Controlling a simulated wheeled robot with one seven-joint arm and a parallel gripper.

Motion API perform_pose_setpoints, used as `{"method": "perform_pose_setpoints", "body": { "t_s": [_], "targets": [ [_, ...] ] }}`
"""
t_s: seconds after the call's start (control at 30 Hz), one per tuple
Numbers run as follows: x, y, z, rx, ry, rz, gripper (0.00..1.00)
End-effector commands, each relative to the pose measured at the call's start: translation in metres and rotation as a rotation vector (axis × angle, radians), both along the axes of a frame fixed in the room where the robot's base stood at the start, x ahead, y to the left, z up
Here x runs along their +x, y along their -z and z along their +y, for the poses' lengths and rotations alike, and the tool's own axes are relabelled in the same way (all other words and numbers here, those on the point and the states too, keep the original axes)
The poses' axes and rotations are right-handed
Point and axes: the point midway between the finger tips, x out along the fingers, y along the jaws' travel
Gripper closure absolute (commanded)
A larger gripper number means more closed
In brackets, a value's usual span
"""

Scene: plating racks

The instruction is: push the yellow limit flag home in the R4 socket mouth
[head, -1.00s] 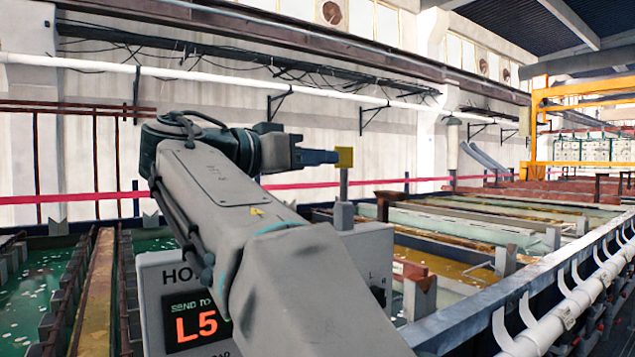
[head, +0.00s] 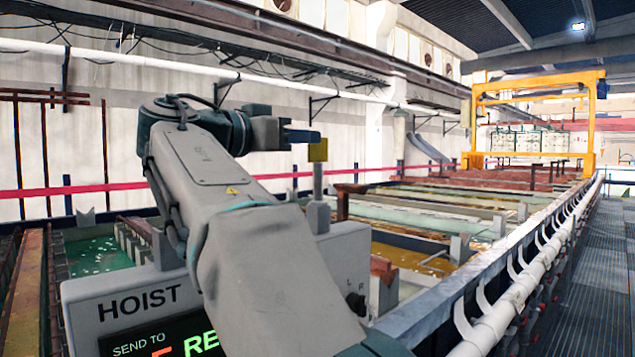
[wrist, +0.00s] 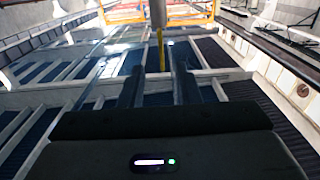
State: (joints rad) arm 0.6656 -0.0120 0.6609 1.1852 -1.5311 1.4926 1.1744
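A yellow block (head: 318,150), which looks like the limit flag, sits at the top of a thin grey stem (head: 318,181) above the grey hoist box. My gripper (head: 304,137) is level and reaches right to the yellow block. In the wrist view its two dark fingers stand apart, and the yellow piece (wrist: 160,50) shows as a thin upright strip in line with the gap between them. I see no clear contact of the fingers with it. I cannot make out a socket marked R4.
The hoist box (head: 78,305) has a lit display in front of me, partly hidden by my arm. Long tanks run behind it. A white pipe (head: 525,282) on brackets lines the tank edge. A walkway (head: 590,290) is clear at right. A yellow gantry (head: 537,75) stands far off.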

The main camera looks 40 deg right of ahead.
Motion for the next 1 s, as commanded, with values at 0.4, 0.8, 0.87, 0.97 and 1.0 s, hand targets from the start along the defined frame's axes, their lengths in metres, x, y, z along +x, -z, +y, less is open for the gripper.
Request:
{"method": "perform_pose_setpoints", "body": {
  "t_s": [0.4,0.8,0.87,0.97,1.0],
  "targets": [
    [0.004,0.0,-0.039,0.001,0.008,0.001,0.7],
    [0.008,0.002,-0.07,0.001,0.005,0.0,0.7],
    [0.008,0.003,-0.069,0.001,0.004,0.0,0.7],
    [0.008,0.003,-0.069,0.001,0.004,0.0,0.73],
    [0.008,0.003,-0.069,0.001,0.004,0.0,0.84]
  ]
}}
